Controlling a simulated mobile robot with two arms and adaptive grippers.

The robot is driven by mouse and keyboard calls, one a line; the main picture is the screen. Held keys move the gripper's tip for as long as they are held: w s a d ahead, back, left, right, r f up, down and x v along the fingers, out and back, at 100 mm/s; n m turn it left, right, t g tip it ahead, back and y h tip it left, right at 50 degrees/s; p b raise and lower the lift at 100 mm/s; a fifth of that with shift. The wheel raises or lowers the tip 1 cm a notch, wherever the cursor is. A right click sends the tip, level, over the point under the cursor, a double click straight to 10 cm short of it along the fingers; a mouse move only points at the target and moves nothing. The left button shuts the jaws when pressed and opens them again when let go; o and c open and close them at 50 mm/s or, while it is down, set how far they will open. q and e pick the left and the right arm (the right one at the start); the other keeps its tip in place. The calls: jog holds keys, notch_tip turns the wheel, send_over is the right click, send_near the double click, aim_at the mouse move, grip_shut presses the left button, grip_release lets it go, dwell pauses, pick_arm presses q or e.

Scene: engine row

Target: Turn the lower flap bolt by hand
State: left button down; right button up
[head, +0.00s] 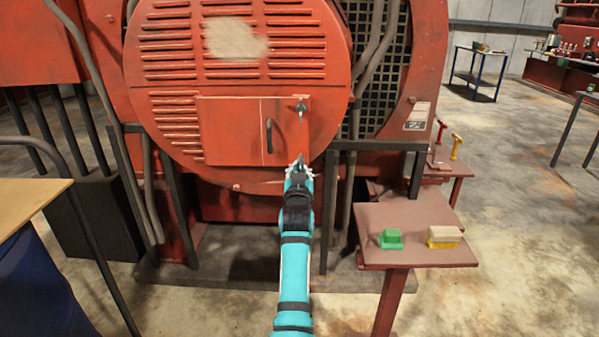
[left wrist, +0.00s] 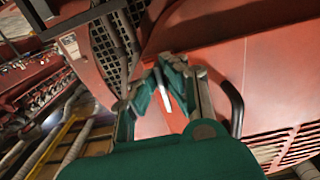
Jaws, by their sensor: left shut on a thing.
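The red flap (head: 232,130) is on the round louvred engine cover, with a dark bar handle (head: 269,135) near its middle. The upper flap bolt (head: 300,107) sticks out at its upper right corner, untouched. My left gripper (head: 298,165) is at the flap's lower right corner, shut on the lower flap bolt, which its fingers mostly hide in the head view. In the left wrist view, a pale piece of the lower flap bolt (left wrist: 162,90) shows between the green and grey fingers. The flap lies flat against the cover. My right gripper is in neither view.
A small red table (head: 410,215) at the right bears a green block (head: 390,239) and a yellow brush (head: 444,236). Dark posts and pipes stand on both sides of the cover. A wooden-topped table (head: 30,205) is at the left edge.

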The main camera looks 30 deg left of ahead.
aim_at(301, 130)
pick_arm(q)
jog(key=shift+a+r, duration=0.1)
jog(key=shift+r, duration=0.6)
jog(key=c, duration=1.9)
grip_release()
jog(key=o, duration=0.4)
jog(key=shift+w+a+f, duration=0.15)
jog(key=shift+w+f, duration=0.05)
jog(key=shift+w, duration=0.1)
jog(key=shift+o, duration=0.2)
jog(key=shift+w+f, duration=0.15)
jog(key=shift+f, duration=0.15)
notch_tip(301, 130, up, 10)
